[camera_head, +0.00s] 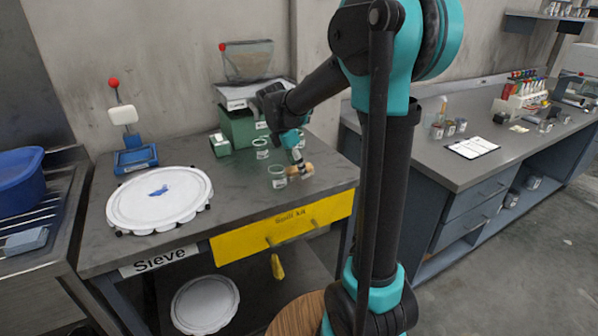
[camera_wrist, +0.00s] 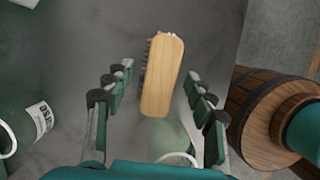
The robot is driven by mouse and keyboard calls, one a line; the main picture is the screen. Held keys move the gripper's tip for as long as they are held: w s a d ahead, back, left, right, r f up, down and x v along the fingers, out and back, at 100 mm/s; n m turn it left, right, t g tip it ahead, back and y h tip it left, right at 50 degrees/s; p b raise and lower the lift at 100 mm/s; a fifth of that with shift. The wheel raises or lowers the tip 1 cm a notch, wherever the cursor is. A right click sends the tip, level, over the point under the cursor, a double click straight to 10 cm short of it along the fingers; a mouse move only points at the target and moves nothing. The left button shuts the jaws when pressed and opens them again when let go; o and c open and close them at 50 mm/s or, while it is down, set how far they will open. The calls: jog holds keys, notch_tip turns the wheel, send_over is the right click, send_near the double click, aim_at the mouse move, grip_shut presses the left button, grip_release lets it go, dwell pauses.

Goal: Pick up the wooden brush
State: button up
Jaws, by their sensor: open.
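The wooden brush (camera_wrist: 161,78) lies on the grey sieve table, its pale wooden back facing up and dark bristles showing along its left edge in the wrist view. In the head view the brush (camera_head: 306,169) is small and partly hidden by my gripper. My gripper (camera_wrist: 160,92) is open, with the brush between its two rows of fingers and apart from both in the picture. It also shows in the head view (camera_head: 298,163), pointing down over the table beside the brush. I cannot tell how high the fingertips are above the table.
A clear glass beaker (camera_head: 277,177) stands close left of the brush, with another beaker (camera_head: 261,149) behind it. A green box (camera_head: 220,145) and a scale (camera_head: 243,122) stand further back. A round white sieve lid (camera_head: 160,198) lies at left. The table's front edge is near.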

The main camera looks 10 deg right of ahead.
jog(key=c, duration=1.3)
jog(key=shift+o, duration=0.2)
jog(key=shift+r, duration=0.1)
notch_tip(320, 180, up, 20)
